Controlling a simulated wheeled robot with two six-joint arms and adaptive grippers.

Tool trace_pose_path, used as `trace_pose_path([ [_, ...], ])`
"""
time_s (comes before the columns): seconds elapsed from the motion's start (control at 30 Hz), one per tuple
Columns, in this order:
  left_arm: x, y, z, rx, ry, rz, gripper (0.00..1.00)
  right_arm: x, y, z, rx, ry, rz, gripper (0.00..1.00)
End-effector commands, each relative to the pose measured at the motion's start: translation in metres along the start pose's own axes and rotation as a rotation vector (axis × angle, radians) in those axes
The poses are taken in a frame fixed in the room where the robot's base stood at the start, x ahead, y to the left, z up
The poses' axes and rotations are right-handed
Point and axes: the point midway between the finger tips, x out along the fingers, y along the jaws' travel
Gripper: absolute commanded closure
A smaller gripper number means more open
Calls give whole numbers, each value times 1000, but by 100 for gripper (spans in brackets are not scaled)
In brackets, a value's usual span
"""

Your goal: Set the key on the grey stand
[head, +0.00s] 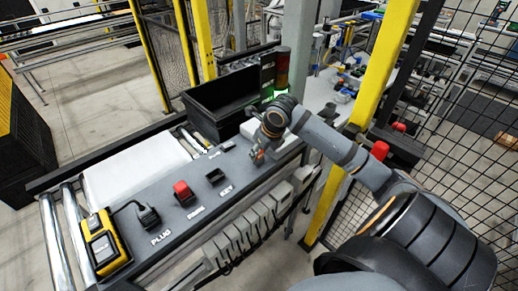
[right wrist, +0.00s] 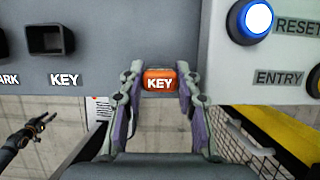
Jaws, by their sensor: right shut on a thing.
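The orange key (right wrist: 160,80), a small block marked KEY in white, is held between the two fingers of my right gripper (right wrist: 158,92). In the head view my right gripper (head: 258,153) is above the right end of the grey console, with a bit of orange at its tips. A dark grey stand with a square opening (head: 215,176) is on the console, left of the gripper; its label reads KEY. In the right wrist view this stand (right wrist: 50,39) is empty, up and left of the key. My left gripper (right wrist: 42,124) shows small at the left, fingers apart.
A black bin (head: 225,102) stands behind. A lit blue RESET button (right wrist: 254,20) is right of the key.

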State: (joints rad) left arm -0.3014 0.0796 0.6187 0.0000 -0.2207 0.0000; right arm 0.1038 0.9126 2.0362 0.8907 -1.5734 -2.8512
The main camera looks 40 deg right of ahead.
Motion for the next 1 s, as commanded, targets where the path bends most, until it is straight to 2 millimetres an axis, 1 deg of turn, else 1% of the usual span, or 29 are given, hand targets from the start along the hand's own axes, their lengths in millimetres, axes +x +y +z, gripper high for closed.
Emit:
trace_pose_path([
  [0.03, -3, 0, 0, 0, 0, 0, 60, 1, 0, 0, 0, -1, 0, 96],
  [0.4, 2, 0, -1, 0, 2, 0, 60, 8, 0, -3, 0, -2, -1, 96],
  [0.43, 1, 0, -1, 0, 2, 0, 60, 7, 0, -2, -1, -2, -1, 64],
  [0.57, 1, 0, -2, 0, 3, 0, 60, 6, 0, -2, 0, -2, -1, 47],
  [0.6, 1, 0, -2, 0, 3, 0, 60, 6, 0, -2, 0, -2, -1, 44],
  [0.87, 0, 0, -2, 0, 4, 0, 60, 5, 0, -2, 0, -2, -1, 44],
  [0.93, -4, -1, -3, 0, 4, 0, 60, 0, 0, 0, -1, -3, -2, 44],
  [1.0, -15, -2, -6, 0, 7, -1, 60, -11, 0, 4, 2, -2, -3, 44],
])
